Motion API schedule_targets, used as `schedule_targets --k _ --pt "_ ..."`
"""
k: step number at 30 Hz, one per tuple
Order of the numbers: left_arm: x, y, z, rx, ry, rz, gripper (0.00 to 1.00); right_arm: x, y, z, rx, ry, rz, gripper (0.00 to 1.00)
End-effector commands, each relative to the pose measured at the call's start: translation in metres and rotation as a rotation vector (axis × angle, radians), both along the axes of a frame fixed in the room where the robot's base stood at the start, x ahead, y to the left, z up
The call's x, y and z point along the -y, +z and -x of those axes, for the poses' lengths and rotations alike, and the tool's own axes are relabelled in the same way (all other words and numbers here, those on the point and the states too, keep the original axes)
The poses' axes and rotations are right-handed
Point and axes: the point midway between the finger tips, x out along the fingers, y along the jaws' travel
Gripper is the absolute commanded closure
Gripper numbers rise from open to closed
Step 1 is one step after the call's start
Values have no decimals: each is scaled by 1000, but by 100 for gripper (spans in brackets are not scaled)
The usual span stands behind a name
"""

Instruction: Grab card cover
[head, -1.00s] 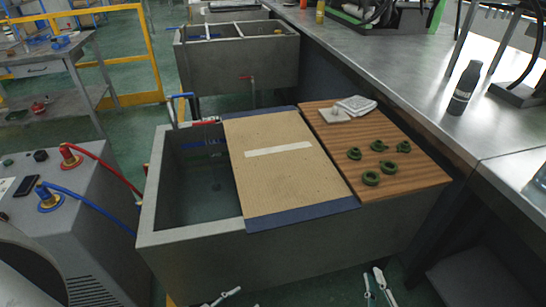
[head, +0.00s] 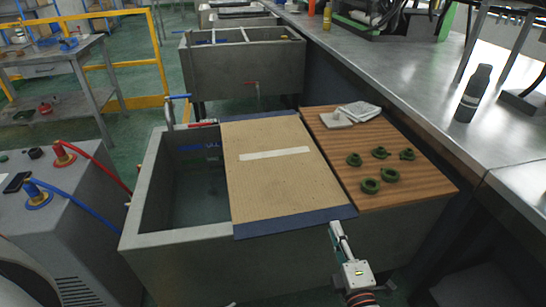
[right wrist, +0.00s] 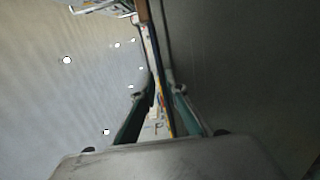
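The card cover is a tan board (head: 275,180) with dark blue bands at its front and back ends and a pale strip across it. It lies flat over the right part of the grey front sink. My right gripper (head: 337,231) is at the cover's front edge, near its right corner, fingers pointing up at the blue band. In the right wrist view my fingers (right wrist: 162,85) stand apart with a thin edge running between them; I cannot tell whether they touch it. My left gripper is out of sight.
A brown wooden board (head: 410,190) with several green rings (head: 370,186) and a pale block lies right of the cover. The sink's left part is open (head: 190,180). A steel bench (head: 420,105) with a dark bottle (head: 473,93) runs along the right.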

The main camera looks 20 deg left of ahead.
Motion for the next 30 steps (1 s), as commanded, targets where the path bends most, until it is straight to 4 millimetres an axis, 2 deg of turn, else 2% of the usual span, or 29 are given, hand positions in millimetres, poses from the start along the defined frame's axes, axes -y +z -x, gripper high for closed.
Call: schedule_targets --k 3,7,13,14,15,30 --pt "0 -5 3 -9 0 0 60 -8 -1 -14 -1 0 0 88" --pt "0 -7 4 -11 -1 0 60 -11 -1 -21 -3 -1 -1 88" --pt "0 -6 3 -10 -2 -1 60 -12 -1 -21 -3 -1 -1 88" --pt "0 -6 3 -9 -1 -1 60 -12 -1 -21 -3 -1 -1 90" --pt "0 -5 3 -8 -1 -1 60 -12 -1 -21 -2 -1 -1 100" --pt "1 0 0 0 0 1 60 -11 2 -22 0 -1 -2 100"
